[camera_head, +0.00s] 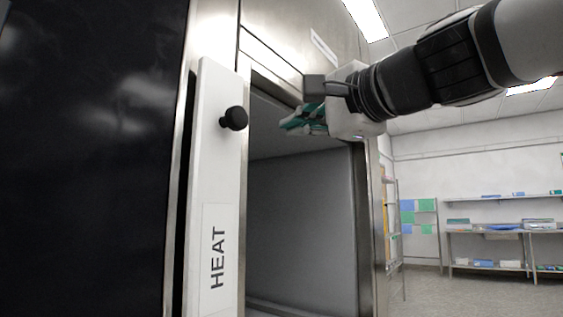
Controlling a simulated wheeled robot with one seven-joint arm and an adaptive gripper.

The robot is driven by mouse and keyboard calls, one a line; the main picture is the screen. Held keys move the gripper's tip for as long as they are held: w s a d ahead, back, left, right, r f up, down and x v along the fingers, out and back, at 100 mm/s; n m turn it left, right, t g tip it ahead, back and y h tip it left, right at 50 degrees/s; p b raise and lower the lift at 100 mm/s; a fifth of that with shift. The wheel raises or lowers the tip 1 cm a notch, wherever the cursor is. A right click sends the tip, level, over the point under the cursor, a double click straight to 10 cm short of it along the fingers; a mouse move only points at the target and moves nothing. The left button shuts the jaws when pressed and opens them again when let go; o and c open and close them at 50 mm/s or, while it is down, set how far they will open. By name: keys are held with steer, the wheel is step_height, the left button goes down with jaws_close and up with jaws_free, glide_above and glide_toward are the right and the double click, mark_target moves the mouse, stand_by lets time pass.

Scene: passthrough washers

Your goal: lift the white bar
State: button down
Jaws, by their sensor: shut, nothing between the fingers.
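The white bar (209,165) is a tall upright panel with a black knob (233,118) on its upper part and a "HEAT" label (217,255) lower down. It stands at the left edge of an open washer compartment. My gripper (284,124) is at the upper right of the bar, in front of the top of the opening. Its fingers are shut and empty. They point left toward the knob, with a gap between. The bar's lower end is outside the view.
The open compartment (300,215) has grey walls inside a steel frame (367,240). A dark glossy panel (85,160) fills the left side. Shelves with supplies (490,230) stand far back at the right, with clear floor before them.

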steer(key=shift+v, duration=0.85)
steer(key=shift+d, duration=0.1)
steer(key=s+d+f+n+g+h, duration=0.1)
steer(key=s+f+n+g, duration=0.15)
steer(key=f, duration=0.65)
steer(key=s+d+f+n+g+h, duration=0.15)
steer(key=s+f, duration=0.25)
steer(key=f, duration=0.5)
steer(key=s+d+f+n+g+h, duration=0.1)
steer(key=s+f+n+g+h, duration=0.15)
steer(key=f, duration=0.65)
steer(key=s+d+f+n+g+h, duration=0.2)
steer(key=s+d+f+g, duration=0.25)
steer(key=s+f, duration=0.5)
steer(key=s+d+f+n+g+h, duration=0.25)
steer(key=s+d+f, duration=0.45)
steer(key=f, duration=0.4)
step_height(320, 180, up, 24)
steer(key=s+t+p, duration=0.1)
steer(key=t+p, duration=0.1)
steer(key=p, duration=2)
steer(key=shift+s+p, duration=0.4)
